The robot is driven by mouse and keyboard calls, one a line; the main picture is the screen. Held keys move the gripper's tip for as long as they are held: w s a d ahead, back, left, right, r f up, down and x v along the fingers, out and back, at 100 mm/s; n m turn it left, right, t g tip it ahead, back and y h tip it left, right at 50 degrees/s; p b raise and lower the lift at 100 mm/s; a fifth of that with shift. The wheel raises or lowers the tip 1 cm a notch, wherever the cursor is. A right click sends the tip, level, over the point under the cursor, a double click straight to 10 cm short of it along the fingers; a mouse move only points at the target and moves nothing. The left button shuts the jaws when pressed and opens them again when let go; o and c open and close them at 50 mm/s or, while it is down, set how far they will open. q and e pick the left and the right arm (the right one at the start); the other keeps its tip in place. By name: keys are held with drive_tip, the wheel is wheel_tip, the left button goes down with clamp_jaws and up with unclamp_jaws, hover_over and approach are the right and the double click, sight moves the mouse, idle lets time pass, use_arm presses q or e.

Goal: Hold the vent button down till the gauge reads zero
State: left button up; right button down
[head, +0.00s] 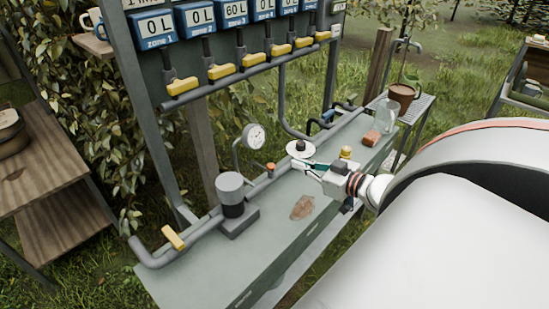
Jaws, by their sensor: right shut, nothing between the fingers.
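A round white gauge (255,136) stands on a bent pipe at the middle of the bench; its needle is too small to read. A small orange cap (271,169) sits on the pipe below the gauge. A pale disc with a dark centre (300,148) is on the pipe to the right. I cannot tell for sure which of these is the vent button. My right gripper (307,167) is shut and empty, its tips beside the pale disc and right of the orange cap. Contact with either cannot be told. My left gripper is not in view.
A dark cylinder (231,194) and a yellow-handled valve (173,237) are on the left of the pipe. A brown leaf-like piece (302,207) lies on the bench (262,237). A brick-coloured block (371,138), glass bottle (387,115) and pot (402,97) stand at the far end.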

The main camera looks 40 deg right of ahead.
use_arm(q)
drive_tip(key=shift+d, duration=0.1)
use_arm(e)
drive_tip(key=b, duration=0.2)
hover_over(271, 167)
drive_tip(key=v, duration=0.2)
wheel_tip(271, 167, down, 2)
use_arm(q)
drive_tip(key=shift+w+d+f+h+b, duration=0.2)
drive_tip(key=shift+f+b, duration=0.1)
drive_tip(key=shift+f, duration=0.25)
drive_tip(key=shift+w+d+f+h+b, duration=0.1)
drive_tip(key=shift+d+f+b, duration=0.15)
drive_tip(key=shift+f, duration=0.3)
use_arm(e)
wheel_tip(271, 167, down, 5)
drive_tip(key=shift+d+r, duration=0.2)
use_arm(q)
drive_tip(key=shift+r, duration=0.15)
use_arm(e)
drive_tip(key=shift+f, duration=0.15)
